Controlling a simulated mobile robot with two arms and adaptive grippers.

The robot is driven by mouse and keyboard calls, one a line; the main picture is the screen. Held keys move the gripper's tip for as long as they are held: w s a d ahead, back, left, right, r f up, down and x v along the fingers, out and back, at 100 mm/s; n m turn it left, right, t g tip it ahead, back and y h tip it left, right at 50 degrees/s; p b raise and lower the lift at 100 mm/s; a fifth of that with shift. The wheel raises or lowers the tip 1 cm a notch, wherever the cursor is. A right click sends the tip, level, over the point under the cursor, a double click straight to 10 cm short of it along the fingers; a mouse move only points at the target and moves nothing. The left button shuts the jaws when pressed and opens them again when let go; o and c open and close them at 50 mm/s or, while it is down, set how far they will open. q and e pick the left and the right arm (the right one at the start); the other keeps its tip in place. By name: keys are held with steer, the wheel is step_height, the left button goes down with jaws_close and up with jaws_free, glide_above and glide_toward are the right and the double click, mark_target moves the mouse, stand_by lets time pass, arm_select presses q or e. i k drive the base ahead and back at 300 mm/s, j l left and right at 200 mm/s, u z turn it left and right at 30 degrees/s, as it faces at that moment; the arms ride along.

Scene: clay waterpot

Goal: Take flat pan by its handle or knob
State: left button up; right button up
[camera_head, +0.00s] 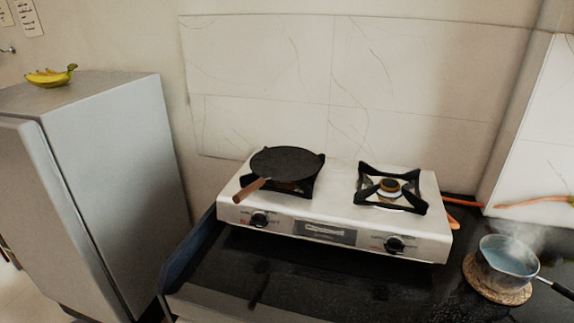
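The flat pan (288,163) is black and round. It sits on the left burner of the white gas stove. Neither of my grippers shows in the head view.
The stove (331,209) stands on a black counter (270,277); its right burner (391,188) is empty. A steaming pot (507,260) rests on a round mat (477,279) at right. A grey fridge (122,160) with bananas (50,77) on top stands left. The front counter is clear.

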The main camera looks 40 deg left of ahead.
mark_target(277, 163)
steer(key=j, duration=0.9)
steer(key=k+j, duration=0.15)
steer(key=j, duration=1.6)
steer(key=k, duration=0.05)
